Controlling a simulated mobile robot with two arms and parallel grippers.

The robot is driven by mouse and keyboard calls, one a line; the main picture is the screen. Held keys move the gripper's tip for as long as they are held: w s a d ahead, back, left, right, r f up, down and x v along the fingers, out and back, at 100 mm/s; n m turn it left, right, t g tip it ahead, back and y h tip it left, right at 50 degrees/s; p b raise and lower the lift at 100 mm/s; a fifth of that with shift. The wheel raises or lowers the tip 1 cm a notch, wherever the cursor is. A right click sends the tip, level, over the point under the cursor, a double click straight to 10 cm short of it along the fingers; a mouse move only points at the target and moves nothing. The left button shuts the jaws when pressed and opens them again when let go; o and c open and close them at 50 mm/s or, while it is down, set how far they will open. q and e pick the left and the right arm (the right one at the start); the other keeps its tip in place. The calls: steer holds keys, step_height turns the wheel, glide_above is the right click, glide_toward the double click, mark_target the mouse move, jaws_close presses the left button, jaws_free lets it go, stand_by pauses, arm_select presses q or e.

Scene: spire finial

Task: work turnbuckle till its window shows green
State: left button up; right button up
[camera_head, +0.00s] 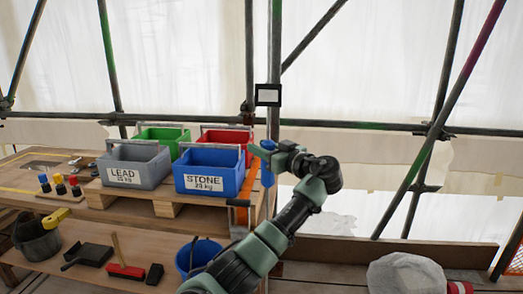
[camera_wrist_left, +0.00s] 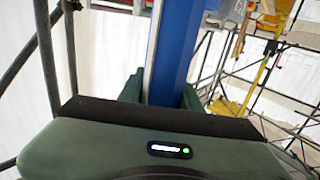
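The turnbuckle (camera_head: 267,178) looks like a blue upright body on the scaffold pole, right of the blue STONE crate. In the left wrist view a blue bar (camera_wrist_left: 177,55), which looks like its body, stands between my fingers. A pale strip runs along the bar's left edge; I cannot make out a window colour. My left gripper (camera_head: 267,157) reaches it from the right, and its green fingers (camera_wrist_left: 165,95) sit close against both sides of the bar. The fingertips are partly hidden behind the gripper's body. My right gripper is not in view.
A small framed white panel (camera_head: 268,95) is on the pole above. Grey LEAD (camera_head: 135,165), blue STONE (camera_head: 209,172), green (camera_head: 161,136) and red (camera_head: 226,140) crates stand on the wooden bench (camera_head: 130,205) at left. Scaffold tubes (camera_head: 440,110) cross behind and right. A wrapped bundle (camera_head: 405,275) lies lower right.

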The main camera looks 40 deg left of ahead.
mark_target(268, 78)
arm_select(q)
steer(key=o, duration=0.3)
steer(key=shift+o, duration=0.2)
steer(key=shift+r, duration=0.15)
step_height(268, 78, up, 20)
steer(key=p, duration=0.8)
